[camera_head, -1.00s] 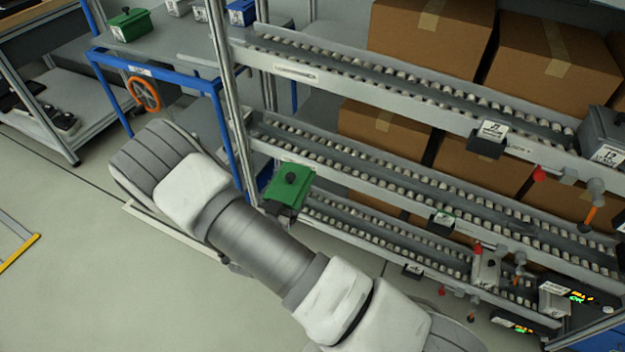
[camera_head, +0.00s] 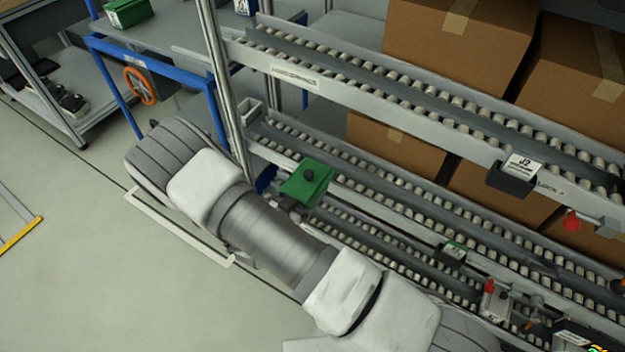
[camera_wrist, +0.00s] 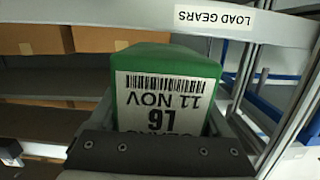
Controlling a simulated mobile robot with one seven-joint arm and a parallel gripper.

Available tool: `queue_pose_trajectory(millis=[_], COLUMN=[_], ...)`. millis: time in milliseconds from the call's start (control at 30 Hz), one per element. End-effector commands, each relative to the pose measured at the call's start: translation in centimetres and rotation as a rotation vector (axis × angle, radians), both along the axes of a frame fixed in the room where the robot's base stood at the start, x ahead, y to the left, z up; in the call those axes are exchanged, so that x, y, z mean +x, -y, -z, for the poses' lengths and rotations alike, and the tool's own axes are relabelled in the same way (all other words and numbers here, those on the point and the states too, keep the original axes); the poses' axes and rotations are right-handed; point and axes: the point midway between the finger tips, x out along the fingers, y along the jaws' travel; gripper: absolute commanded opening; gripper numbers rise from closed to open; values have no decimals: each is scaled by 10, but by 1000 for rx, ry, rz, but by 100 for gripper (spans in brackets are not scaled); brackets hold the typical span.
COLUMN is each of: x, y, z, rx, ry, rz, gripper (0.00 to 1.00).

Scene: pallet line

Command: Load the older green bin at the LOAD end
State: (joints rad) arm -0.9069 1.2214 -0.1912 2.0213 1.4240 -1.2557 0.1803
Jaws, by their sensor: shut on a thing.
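A green bin (camera_head: 307,180) with a dark knob on its lid is held at the left end of the rack, in front of the middle roller lane (camera_head: 400,205). In the wrist view the bin (camera_wrist: 165,62) shows a white label with a barcode, "11 NOV" and partly hidden gear lettering. My gripper (camera_wrist: 160,152) is shut on the bin; its dark bar covers the label's lower edge. A "LOAD GEARS" sign (camera_wrist: 215,18) is on the rack beam just beyond the bin. I cannot tell whether the bin touches the rollers.
Another green bin (camera_head: 128,12) stands on the bench at back left. A blue frame with an orange handwheel (camera_head: 140,86) is left of the rack post (camera_head: 222,85). Large cardboard boxes (camera_head: 455,45) fill the space behind the lanes. Open floor lies at left.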

Motion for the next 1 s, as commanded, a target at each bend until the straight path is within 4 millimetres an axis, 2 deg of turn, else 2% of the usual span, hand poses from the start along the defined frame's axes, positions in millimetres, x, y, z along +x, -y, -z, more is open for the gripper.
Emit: queue_pose_trajectory(millis=[267,1000], x=[13,81], y=[10,59], z=[-2,-1], rx=[-1,-1], ry=[5,6], rz=[3,2], gripper=[0,0])
